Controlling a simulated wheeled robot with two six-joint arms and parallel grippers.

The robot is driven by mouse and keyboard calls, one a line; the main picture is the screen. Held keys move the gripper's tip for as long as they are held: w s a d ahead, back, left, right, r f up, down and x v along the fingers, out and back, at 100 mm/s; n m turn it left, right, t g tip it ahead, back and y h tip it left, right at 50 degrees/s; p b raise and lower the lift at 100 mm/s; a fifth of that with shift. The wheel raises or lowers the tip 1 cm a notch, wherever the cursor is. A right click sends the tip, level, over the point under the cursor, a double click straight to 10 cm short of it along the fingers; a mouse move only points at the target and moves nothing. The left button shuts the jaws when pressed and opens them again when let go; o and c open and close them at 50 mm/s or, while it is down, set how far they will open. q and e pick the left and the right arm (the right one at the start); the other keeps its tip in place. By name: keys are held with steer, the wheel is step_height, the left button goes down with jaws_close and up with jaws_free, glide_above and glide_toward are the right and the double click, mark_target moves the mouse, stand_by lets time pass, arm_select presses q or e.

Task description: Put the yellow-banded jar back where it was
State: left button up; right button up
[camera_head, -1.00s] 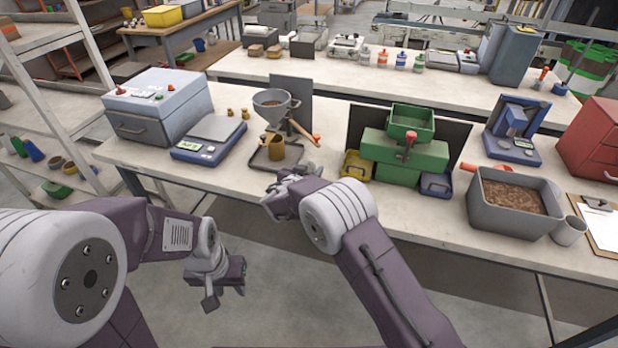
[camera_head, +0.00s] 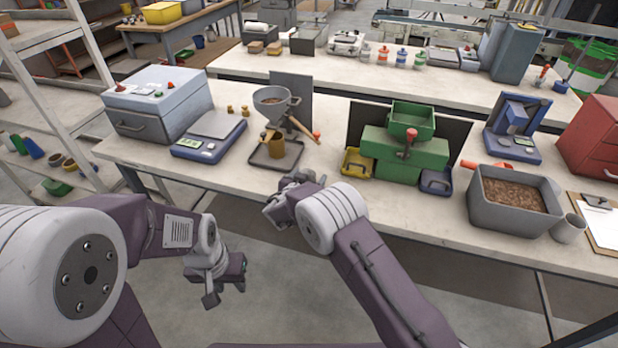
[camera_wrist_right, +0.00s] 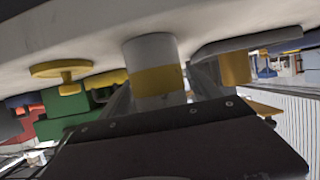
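The yellow-banded jar, whitish with a wide yellow band (camera_wrist_right: 157,80), is between the fingers of my right gripper (camera_wrist_right: 160,90) in the right wrist view. The fingers flank it closely and appear shut on it. The bench fills the top of that view; I cannot tell whether the jar touches it. In the head view my right gripper (camera_head: 290,194) is at the bench's front edge, just in front of the dark tray, and the jar is hidden there. My left gripper (camera_head: 228,285) hangs low in front of the bench, empty, fingers apart.
A funnel stand (camera_head: 275,100) with a brass cup (camera_head: 275,147) is on the dark tray (camera_head: 263,160). Left of it is a blue scale (camera_head: 190,152); right is a green machine (camera_head: 430,155) with a yellow bin (camera_head: 357,163). Banded jars (camera_head: 401,58) stand on the rear bench.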

steer(key=shift+r+p, duration=0.3)
steer(key=shift+p, duration=0.1)
steer(key=b+v, duration=0.3)
steer(key=v, duration=0.8)
steer(key=shift+s+a, duration=0.2)
steer(key=shift+s, duration=0.2)
